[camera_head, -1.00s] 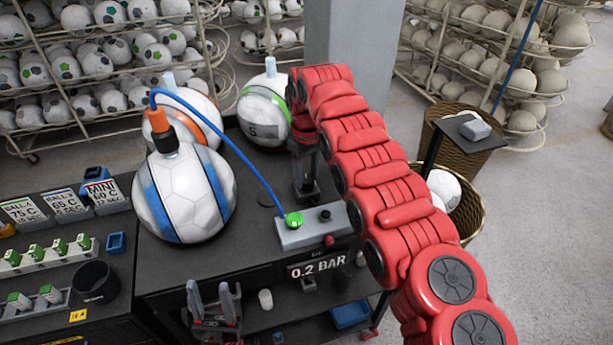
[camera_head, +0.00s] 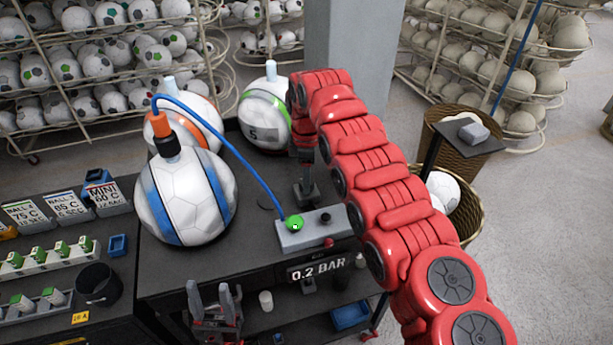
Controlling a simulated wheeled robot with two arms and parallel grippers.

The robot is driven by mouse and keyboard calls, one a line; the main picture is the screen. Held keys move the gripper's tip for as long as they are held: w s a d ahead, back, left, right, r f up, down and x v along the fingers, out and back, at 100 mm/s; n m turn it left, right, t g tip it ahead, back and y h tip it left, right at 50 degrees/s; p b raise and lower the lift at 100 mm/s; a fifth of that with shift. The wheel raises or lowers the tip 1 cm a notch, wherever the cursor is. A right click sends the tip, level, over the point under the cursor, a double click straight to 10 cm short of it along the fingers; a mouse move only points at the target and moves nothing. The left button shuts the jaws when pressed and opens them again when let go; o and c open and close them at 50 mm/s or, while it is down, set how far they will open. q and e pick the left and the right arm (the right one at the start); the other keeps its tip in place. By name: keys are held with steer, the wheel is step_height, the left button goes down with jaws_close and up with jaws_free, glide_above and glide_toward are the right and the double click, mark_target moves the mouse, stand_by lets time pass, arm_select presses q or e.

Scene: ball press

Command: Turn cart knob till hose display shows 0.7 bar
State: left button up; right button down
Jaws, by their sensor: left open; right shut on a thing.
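The black cart (camera_head: 190,285) carries a grey control box (camera_head: 310,235) with a green button (camera_head: 294,223), a small black knob (camera_head: 326,217) and a red part at its front edge. A hose display (camera_head: 317,270) below it reads 0.2 BAR. My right gripper (camera_head: 308,200) points down just behind the box, shut; what it grips, apparently the cart knob, is hidden by the fingers. My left gripper (camera_head: 214,293) is open and empty in front of the cart. A blue hose (camera_head: 240,150) runs from the white-and-blue ball (camera_head: 187,195) to the box.
An orange-striped ball (camera_head: 195,122) and a green-striped ball (camera_head: 264,115) stand behind on the cart. A side bench with labelled trays (camera_head: 65,207) is at left. Ball racks (camera_head: 110,50) fill the back. A wicker basket (camera_head: 465,205) stands to the right of my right arm.

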steer(key=shift+n, duration=0.6)
steer(key=shift+c, duration=1.7)
jaws_free()
steer(key=shift+r, duration=0.1)
